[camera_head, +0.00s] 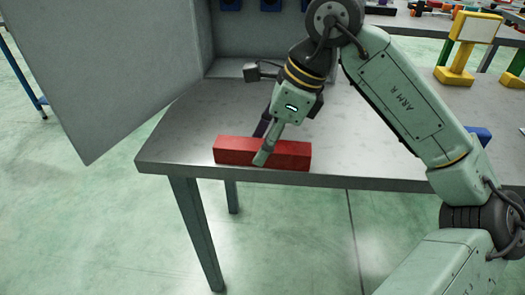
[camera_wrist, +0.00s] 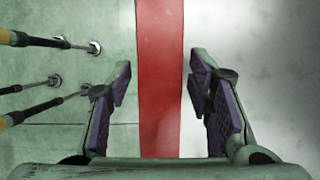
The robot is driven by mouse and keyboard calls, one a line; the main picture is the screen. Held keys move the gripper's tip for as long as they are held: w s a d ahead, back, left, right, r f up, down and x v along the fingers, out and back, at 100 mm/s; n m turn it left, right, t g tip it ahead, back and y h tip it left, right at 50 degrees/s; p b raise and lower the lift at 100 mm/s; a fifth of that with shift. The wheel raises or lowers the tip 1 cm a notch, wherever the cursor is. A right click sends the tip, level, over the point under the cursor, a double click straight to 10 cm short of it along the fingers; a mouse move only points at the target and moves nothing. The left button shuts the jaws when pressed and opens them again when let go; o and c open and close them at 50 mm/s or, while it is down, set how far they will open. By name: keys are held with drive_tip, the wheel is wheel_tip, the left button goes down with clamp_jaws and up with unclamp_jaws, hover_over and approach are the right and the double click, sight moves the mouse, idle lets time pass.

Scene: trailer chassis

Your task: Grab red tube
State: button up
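The red tube (camera_head: 288,154) is a long square-sided bar lying flat along the front edge of the grey table. In the wrist view the red tube (camera_wrist: 161,80) runs from top to bottom between the two fingers. My gripper (camera_head: 262,146) is over the tube, pointing down, with one finger in front of it and the other behind. In the wrist view my gripper (camera_wrist: 160,95) is open. Its purple pads stand on either side of the tube with a visible gap on each side. The tube's lower end is hidden by the gripper's body.
The grey table (camera_head: 185,140) has bare surface around the tube, and its front edge lies close by. A large grey panel (camera_head: 110,70) stands at the left. A yellow stand with a white plate (camera_head: 477,28) and a blue piece (camera_head: 479,133) are at the right.

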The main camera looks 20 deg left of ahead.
clamp_jaws()
idle(0.3)
drive_tip(key=shift+r, duration=0.1)
